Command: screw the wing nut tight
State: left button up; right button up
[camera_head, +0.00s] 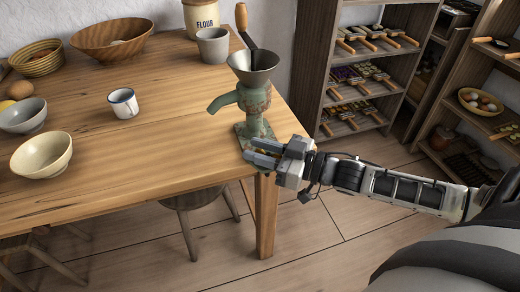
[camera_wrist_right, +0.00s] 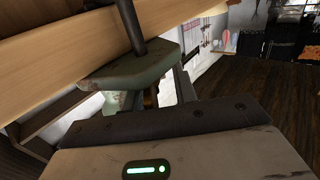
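A green cast-metal hand mill (camera_head: 254,105) with a grey funnel stands at the table's near right corner. Its clamp shows in the right wrist view as a green block (camera_wrist_right: 130,72) with a dark rod running up from it past the wood. My right gripper (camera_head: 264,152) is at that corner, just below the mill's foot. My left gripper is out of view.
The wooden table (camera_head: 170,165) holds a white mug (camera_head: 124,103), bowls (camera_head: 42,155), a grey cup (camera_head: 213,45) and a flour jar (camera_head: 201,15). A stool (camera_head: 195,198) is under the table. Shelves (camera_head: 360,60) stand behind on the right. The floor right of the table is clear.

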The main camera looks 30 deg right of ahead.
jog(key=shift+c, duration=0.3)
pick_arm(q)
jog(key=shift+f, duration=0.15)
pick_arm(e)
grip_shut()
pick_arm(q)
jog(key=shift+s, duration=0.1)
